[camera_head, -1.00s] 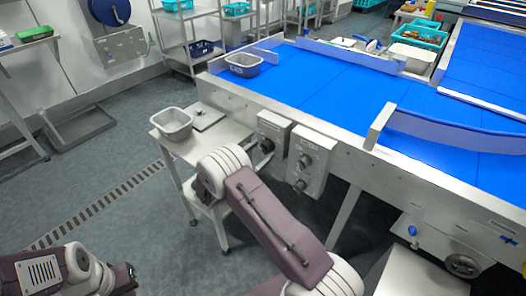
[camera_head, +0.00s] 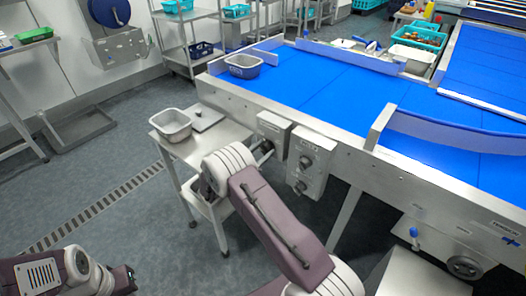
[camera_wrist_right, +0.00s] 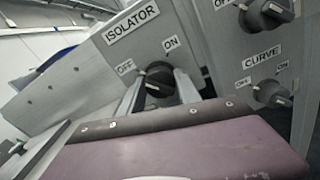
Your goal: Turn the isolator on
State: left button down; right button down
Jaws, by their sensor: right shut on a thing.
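The isolator is a grey box (camera_head: 274,126) on the side of the blue conveyor. In the right wrist view its label reads ISOLATOR, with OFF at left and ON at upper right of a dark rotary knob (camera_wrist_right: 158,78). My right gripper (camera_wrist_right: 160,92) is shut on this knob, one finger on each side. The fingers partly hide the knob, so I cannot tell exactly where it points. In the head view my right gripper (camera_head: 263,156) reaches the box's lower front. My left gripper (camera_head: 126,278) is at the bottom left, far from the box; its fingers do not show clearly.
A second control box (camera_head: 311,160) with two knobs, one labelled CURVE (camera_wrist_right: 271,92), stands close to the right. A small steel table (camera_head: 218,138) with a grey tub (camera_head: 171,125) is at the left. The blue conveyor (camera_head: 330,75) lies above.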

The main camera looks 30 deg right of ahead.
jog(key=m+b, duration=0.2)
jog(key=m, duration=0.2)
jog(key=shift+f, duration=0.2)
jog(key=m+b, duration=0.2)
jog(key=shift+m+b, duration=0.3)
jog(key=shift+b, duration=0.1)
jog(key=m+b, duration=0.9)
jog(key=b, duration=0.2)
jog(key=shift+f+b, duration=0.2)
jog(key=shift+b, duration=0.15)
jog(key=shift+r+m+b, duration=0.2)
jog(key=shift+m+b, duration=0.6)
jog(key=shift+b, duration=0.2)
jog(key=c, duration=0.9)
grip_release()
jog(key=shift+r, duration=0.1)
jog(key=shift+o, duration=0.2)
